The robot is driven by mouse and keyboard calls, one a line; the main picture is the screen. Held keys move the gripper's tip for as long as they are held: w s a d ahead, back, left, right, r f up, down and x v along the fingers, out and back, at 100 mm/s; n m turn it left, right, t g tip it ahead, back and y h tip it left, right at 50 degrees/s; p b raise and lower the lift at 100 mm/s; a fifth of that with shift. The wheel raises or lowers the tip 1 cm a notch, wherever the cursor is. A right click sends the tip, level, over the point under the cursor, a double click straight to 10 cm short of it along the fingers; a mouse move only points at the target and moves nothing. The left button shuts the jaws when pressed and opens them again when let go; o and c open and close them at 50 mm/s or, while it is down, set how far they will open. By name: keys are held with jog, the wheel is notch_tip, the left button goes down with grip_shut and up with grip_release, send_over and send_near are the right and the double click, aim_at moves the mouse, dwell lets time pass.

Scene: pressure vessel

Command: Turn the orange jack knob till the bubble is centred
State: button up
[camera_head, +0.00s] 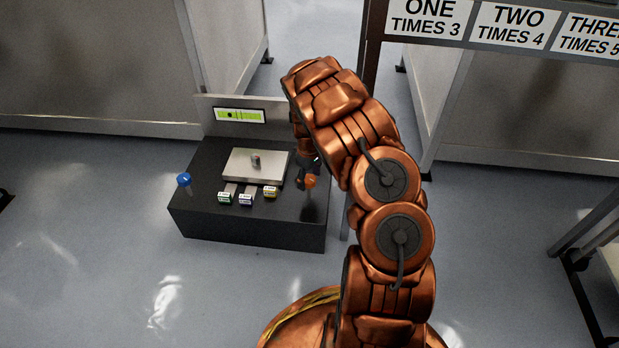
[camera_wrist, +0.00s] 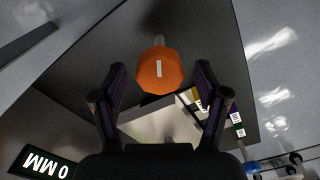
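The orange jack knob (camera_head: 311,181) stands at the right end of the dark bench. In the wrist view the knob (camera_wrist: 158,74) is faceted, with a pale line on its face. My gripper (camera_head: 306,166) is at the knob; in the wrist view its fingers (camera_wrist: 160,68) are spread on either side of it, with gaps to both. I cannot tell how deep the knob sits between them. The green level display (camera_head: 240,115) stands at the back of the bench. Its dark bubble mark (camera_head: 230,115) is left of the middle lines.
A pale plate (camera_head: 245,168) with a small grey cylinder (camera_head: 256,162) lies on the bench (camera_head: 255,230). Several small labelled blocks (camera_head: 246,199) stand in front. A blue knob (camera_head: 184,179) is at the left end. A dark "0 MM" readout (camera_wrist: 42,163) shows in the wrist view.

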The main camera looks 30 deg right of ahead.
jog(key=c, duration=1.1)
jog(key=shift+r+m+p, duration=0.1)
jog(key=shift+m+p, duration=0.2)
jog(key=shift+p, duration=0.15)
jog(key=m+p, duration=0.2)
jog(key=m, duration=0.1)
jog(key=shift+r+p, duration=0.15)
jog(key=shift+p, duration=0.15)
jog(key=m+p, duration=0.1)
jog(key=m, duration=0.1)
jog(key=shift+m+p, duration=0.3)
jog(key=shift+m, duration=0.1)
jog(key=m+p, duration=0.1)
jog(key=m, duration=0.2)
jog(key=shift+m, duration=0.3)
jog(key=m+p, duration=0.1)
jog(key=m, duration=0.4)
jog(key=shift+f+p, duration=0.2)
jog(key=shift+p, duration=0.1)
jog(key=m, duration=0.4)
jog(key=shift+m, duration=0.3)
jog(key=shift+d, duration=0.1)
